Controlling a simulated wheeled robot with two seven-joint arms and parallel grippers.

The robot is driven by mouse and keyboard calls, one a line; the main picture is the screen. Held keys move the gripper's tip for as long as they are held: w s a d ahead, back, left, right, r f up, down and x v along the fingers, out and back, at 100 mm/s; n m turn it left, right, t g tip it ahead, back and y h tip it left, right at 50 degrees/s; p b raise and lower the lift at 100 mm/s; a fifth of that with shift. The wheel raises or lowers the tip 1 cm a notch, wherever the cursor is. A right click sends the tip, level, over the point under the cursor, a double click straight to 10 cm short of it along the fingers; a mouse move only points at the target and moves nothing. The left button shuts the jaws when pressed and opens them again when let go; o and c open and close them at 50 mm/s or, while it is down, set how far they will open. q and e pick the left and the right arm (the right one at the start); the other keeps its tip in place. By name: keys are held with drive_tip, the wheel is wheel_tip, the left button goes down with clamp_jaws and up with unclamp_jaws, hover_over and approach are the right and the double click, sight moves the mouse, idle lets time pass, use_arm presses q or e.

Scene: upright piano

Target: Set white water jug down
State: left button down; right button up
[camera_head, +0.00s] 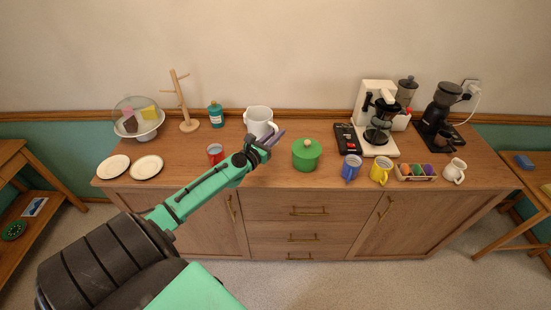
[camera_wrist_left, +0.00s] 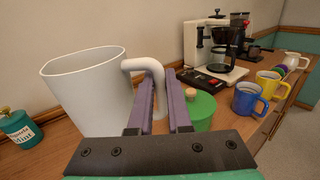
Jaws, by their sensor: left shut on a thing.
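The white water jug (camera_head: 258,118) is upright at the back middle of the wooden cabinet top. In the left wrist view the jug (camera_wrist_left: 88,95) fills the left side, its handle (camera_wrist_left: 150,66) reaching between my purple fingers. My left gripper (camera_head: 274,138) is shut on the handle, at the jug's front right in the head view. My right gripper is not in view.
A green lidded pot (camera_head: 306,156) stands right of the gripper, a red mug (camera_head: 215,152) to its left. A coffee maker (camera_head: 378,115) and mugs stand further right. The cabinet top (camera_head: 185,165) is bare near two plates.

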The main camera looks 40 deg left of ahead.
use_arm(q)
drive_tip(key=f+b, duration=1.2)
drive_tip(key=shift+s+f, duration=0.2)
drive_tip(key=shift+f, duration=0.15)
drive_tip(key=shift+r+p, duration=0.25)
drive_tip(key=shift+p, duration=0.1)
drive_tip(key=c, duration=1.1)
unclamp_jaws()
drive_tip(key=shift+f, duration=0.15)
drive_tip(key=shift+o, duration=1.2)
